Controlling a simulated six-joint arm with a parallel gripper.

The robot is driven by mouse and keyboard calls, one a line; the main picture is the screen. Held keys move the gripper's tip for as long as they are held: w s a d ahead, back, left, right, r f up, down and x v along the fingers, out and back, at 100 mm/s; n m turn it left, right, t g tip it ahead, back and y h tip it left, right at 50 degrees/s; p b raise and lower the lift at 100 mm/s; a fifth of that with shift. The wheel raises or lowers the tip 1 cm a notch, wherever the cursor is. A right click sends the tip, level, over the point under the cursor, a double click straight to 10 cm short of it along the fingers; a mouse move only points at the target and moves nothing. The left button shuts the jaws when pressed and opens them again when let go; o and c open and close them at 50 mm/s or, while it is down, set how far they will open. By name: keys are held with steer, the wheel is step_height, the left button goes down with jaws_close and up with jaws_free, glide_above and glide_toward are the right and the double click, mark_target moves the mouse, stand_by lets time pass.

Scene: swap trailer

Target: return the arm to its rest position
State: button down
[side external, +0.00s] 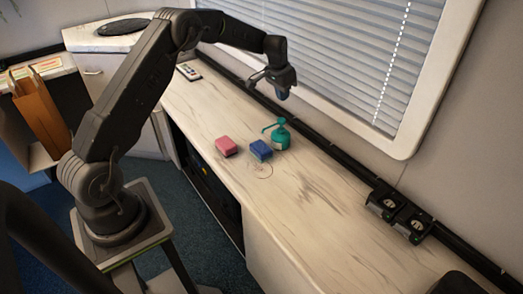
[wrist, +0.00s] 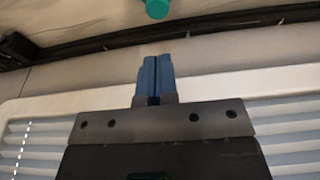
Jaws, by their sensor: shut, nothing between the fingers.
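My gripper (side external: 285,94) is in the air above the far side of the counter, in front of the window blinds and higher than the objects on the counter. In the wrist view its two blue fingers (wrist: 155,70) are together with nothing between them. My arm is raised and bent, reaching from its stand at the left over the counter.
A pink block (side external: 227,146), a blue block (side external: 260,150) and a teal bottle (side external: 280,136) stand on the pale counter (side external: 310,205). A remote (side external: 188,71) lies farther back. A black rail with sockets (side external: 384,203) runs along the wall below the blinds (side external: 340,50).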

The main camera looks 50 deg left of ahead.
steer(key=s+d+r+t, duration=0.1)
steer(key=s+d+r, duration=0.55)
steer(key=r, duration=0.25)
steer(key=s+d+r+t, duration=0.1)
steer(key=s+d+r, duration=0.5)
steer(key=s+r, duration=0.25)
steer(key=s+d, duration=0.3)
steer(key=s, duration=0.8)
steer(key=s+d+t, duration=0.1)
steer(key=s+d, duration=0.3)
steer(key=s, duration=0.7)
steer(key=shift+s+d, duration=0.2)
steer(key=shift+d, duration=0.05)
